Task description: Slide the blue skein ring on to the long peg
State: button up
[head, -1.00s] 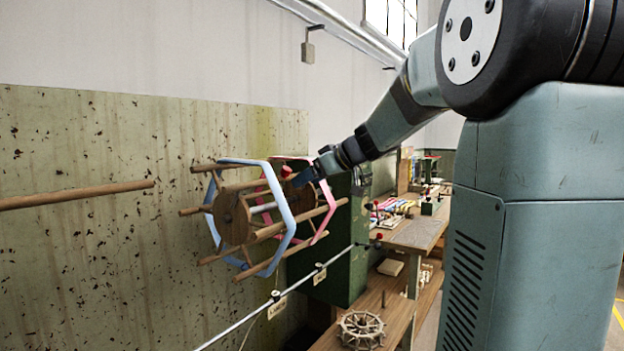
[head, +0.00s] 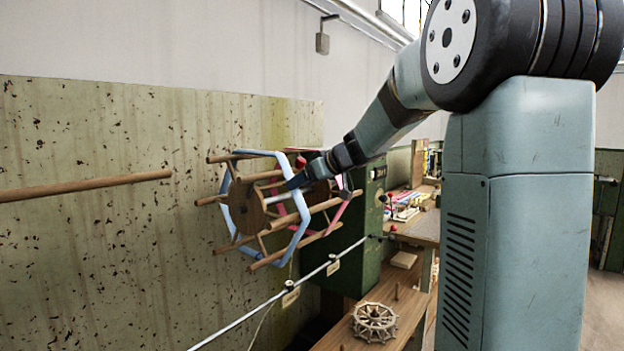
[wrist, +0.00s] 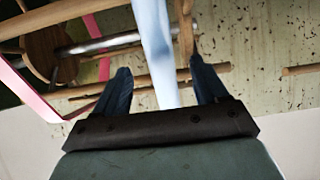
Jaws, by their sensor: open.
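The blue skein ring (head: 301,207) hangs around the wooden bars of a reel, towards its left end. In the wrist view the blue ring (wrist: 157,50) runs between the two open fingers of my gripper (wrist: 163,88), with gaps showing on both sides. In the head view my gripper (head: 297,181) is at the ring's upper right part; its fingertips are small there. The long peg (head: 85,187) is a plain wooden rod at the left, pointing right towards the reel, with a gap between them. It carries nothing in view.
A pink ring (head: 350,203) is around the same reel, right of the blue one, near a green cabinet (head: 365,255). A metal rail (head: 250,316) with tags runs below. A small wooden wheel (head: 375,322) lies on a low shelf. Open air lies between reel and peg.

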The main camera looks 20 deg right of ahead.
jog(key=shift+x, duration=2.25)
jog(key=c, duration=1.3)
jog(key=shift+c, duration=0.2)
